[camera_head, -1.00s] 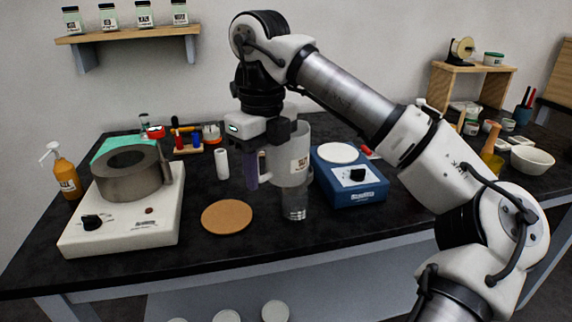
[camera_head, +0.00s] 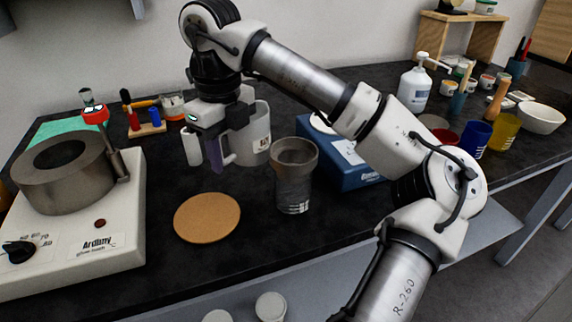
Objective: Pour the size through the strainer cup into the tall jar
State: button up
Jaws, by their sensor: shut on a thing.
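My gripper (camera_head: 220,142) is shut on the handle of a translucent whitish jug (camera_head: 252,138) with a small label. The jug looks close to upright above the table, to the left of and behind the tall jar in the picture; its contents are hidden. The tall jar (camera_head: 293,194) is clear with white markings and stands upright on the dark table. A grey-brown strainer cup (camera_head: 294,153) with a wide rim sits on top of it. No stream between jug and strainer cup is visible.
A round cork mat (camera_head: 207,217) lies left of the jar. A metal pot (camera_head: 62,180) sits on a white warmer (camera_head: 95,248) at far left. A blue scale (camera_head: 352,172) is right of the jar, partly behind my arm. A white cylinder (camera_head: 191,146) stands left of the gripper.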

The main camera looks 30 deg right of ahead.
notch_tip(320, 180, down, 5)
jog(key=shift+a+r+b, duration=0.1)
jog(key=shift+r+b, duration=0.1)
jog(key=shift+b, duration=0.6)
